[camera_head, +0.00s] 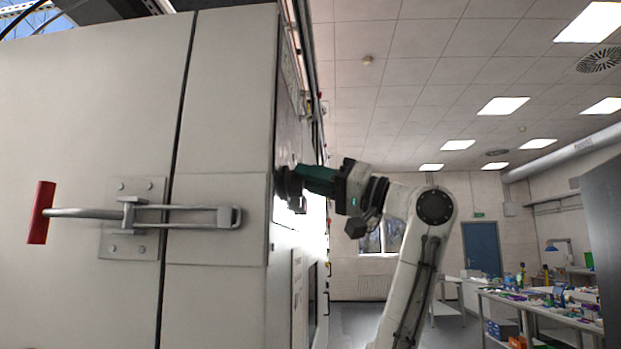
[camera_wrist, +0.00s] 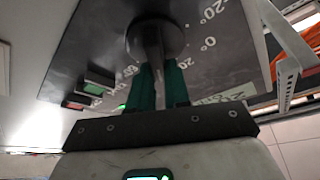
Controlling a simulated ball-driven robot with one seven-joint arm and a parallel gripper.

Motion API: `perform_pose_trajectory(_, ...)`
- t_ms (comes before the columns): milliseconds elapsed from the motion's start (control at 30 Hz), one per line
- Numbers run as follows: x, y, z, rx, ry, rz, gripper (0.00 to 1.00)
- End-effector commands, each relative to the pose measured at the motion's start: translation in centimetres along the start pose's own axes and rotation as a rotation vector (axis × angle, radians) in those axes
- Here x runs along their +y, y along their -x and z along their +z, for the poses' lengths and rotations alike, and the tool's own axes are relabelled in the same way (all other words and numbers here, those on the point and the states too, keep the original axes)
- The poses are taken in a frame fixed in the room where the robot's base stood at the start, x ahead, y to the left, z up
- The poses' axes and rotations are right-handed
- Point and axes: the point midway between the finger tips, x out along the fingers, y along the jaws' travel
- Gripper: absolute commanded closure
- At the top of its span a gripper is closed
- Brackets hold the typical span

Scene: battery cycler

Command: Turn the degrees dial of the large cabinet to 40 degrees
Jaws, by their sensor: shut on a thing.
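The degrees dial (camera_wrist: 155,38) is a dark round knob with a raised grip bar on a dark panel (camera_wrist: 215,70) of the large cabinet (camera_head: 225,100). In the wrist view, marks of -20°, 0° and 20-something show on the panel; other marks are partly hidden by the fingers. My gripper (camera_wrist: 158,72) has green fingers shut on the dial's grip bar. In the head view, my gripper (camera_head: 300,180) reaches the cabinet's side face from the right, and the dial (camera_head: 289,186) shows edge-on. The dial's exact setting cannot be read.
A green button (camera_wrist: 97,84) and a red button (camera_wrist: 75,102) sit on the panel left of the dial. A perforated metal bracket (camera_wrist: 285,70) stands at right. A red-handled latch (camera_head: 41,212) sticks out on the cabinet door. A cluttered workbench (camera_head: 540,308) stands far right.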

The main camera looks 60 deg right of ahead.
Motion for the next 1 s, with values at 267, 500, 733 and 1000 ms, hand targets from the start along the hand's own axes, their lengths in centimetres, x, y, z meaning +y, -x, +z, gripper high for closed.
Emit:
perform_pose_trajectory(267,0.04,-0.03,-0.16,0.004,-0.096,0.038,1.00)
perform_pose_trajectory(500,0.12,-0.01,-0.16,0.004,-0.120,0.049,1.00)
perform_pose_trajectory(733,0.12,-0.01,-0.17,0.004,-0.120,0.049,1.00)
perform_pose_trajectory(1000,0.13,0.00,-0.12,0.003,-0.119,0.049,0.64)
